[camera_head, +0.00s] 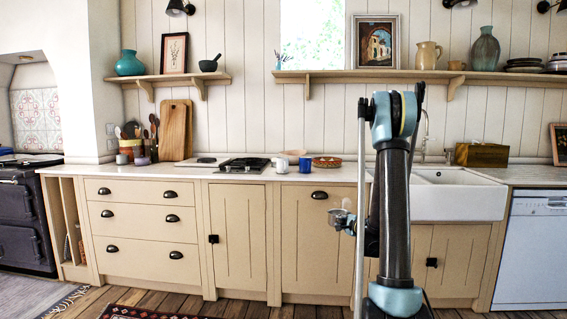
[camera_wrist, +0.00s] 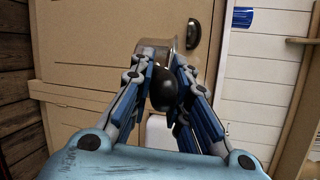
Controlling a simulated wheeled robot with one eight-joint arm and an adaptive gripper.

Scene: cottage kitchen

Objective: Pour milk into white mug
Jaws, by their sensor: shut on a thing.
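My gripper (camera_head: 345,220) is in front of the cabinet doors, below the counter edge and apart from the mugs. It is shut on a small silvery vessel (camera_head: 338,217), which looks like a metal jug. In the wrist view my gripper (camera_wrist: 167,85) has its fingers on both sides of the vessel's rounded black part, seemingly its handle. The metallic body (camera_wrist: 158,47) shows beyond the fingertips. I cannot see any milk or the inside of the jug.
The pale counter (camera_head: 225,175) runs along the wall. A stove top (camera_head: 244,164) lies left of the mugs, and a brown dish (camera_head: 327,161) sits just right of them. A white sink (camera_head: 455,196) is further right. A shelf (camera_head: 420,77) hangs above.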

